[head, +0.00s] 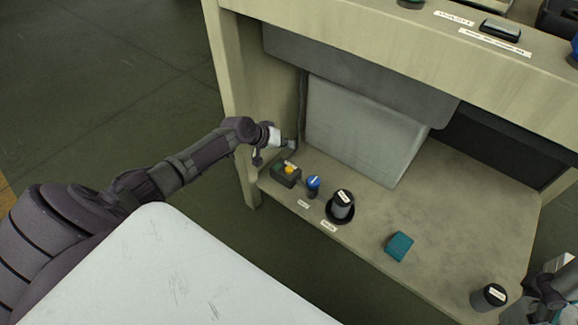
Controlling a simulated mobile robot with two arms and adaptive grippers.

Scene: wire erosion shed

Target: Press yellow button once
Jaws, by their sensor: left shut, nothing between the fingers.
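The yellow button (290,168) sits on top of a small dark box (286,178) at the left front of the lower shelf. My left gripper (291,146) is shut and empty, a little above and behind the yellow button in the picture. I see no clear contact between them, though the exact gap is hard to judge. My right gripper (548,290) is at the lower right edge, partly cut off and far from the button; its fingers are too unclear to read.
The shelf (370,222) also holds a blue knob-like item (313,184), a black labelled cylinder (342,202) on a dark dish, a teal block (399,246) and another dark cylinder (489,297). A grey panel (360,128) stands behind. The upper shelf (420,45) overhangs.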

